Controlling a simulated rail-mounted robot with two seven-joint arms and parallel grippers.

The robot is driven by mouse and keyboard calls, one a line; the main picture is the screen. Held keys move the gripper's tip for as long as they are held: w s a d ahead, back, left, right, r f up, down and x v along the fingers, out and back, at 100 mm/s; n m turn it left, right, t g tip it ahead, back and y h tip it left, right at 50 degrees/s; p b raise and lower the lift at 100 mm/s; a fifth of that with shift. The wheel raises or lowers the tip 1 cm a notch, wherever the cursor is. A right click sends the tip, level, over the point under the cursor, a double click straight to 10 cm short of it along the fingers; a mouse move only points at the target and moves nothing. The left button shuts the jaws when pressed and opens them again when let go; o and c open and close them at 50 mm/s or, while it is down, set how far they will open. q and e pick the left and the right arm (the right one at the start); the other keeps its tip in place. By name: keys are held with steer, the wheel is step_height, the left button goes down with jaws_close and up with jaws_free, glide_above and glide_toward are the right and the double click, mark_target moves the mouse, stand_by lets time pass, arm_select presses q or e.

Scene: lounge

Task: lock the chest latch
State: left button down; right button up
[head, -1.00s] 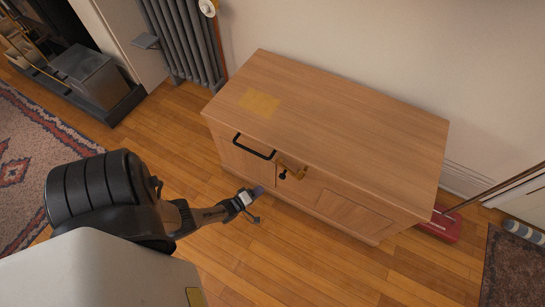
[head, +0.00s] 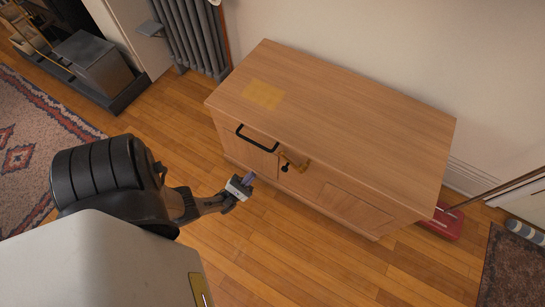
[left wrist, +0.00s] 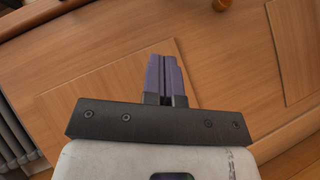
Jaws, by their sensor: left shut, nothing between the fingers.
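The wooden chest (head: 340,105) stands against the wall with its lid down. On its front are a black bar handle (head: 256,139) and, to the right of it, a brass-coloured latch (head: 294,160) with a dark knob (head: 285,168) just below. My left gripper (head: 247,179) is in front of the chest, left of and a little below the latch, apart from it. Its purple fingers are together and empty, and they also show in the left wrist view (left wrist: 166,75) against the chest's front panel (left wrist: 110,90). A small orange-brown piece, perhaps the latch, is cut off at that view's top edge. My right gripper is not in view.
A radiator (head: 188,35) stands left behind the chest. A red floor tool (head: 441,222) lies by its right end, near a dark mat (head: 515,265). A patterned rug (head: 35,150) is at left. The wooden floor in front of the chest is clear.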

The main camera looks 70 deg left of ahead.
arm_select(q)
steer(key=shift+s+d, duration=0.1)
steer(key=x, duration=0.8)
steer(key=d+r+x, duration=0.1)
steer(key=x, duration=0.2)
steer(key=shift+a+r, duration=0.1)
steer(key=shift+r, duration=0.1)
steer(key=shift+w+d+r, duration=0.25)
steer(key=shift+d+r, duration=0.15)
steer(key=shift+r, duration=0.35)
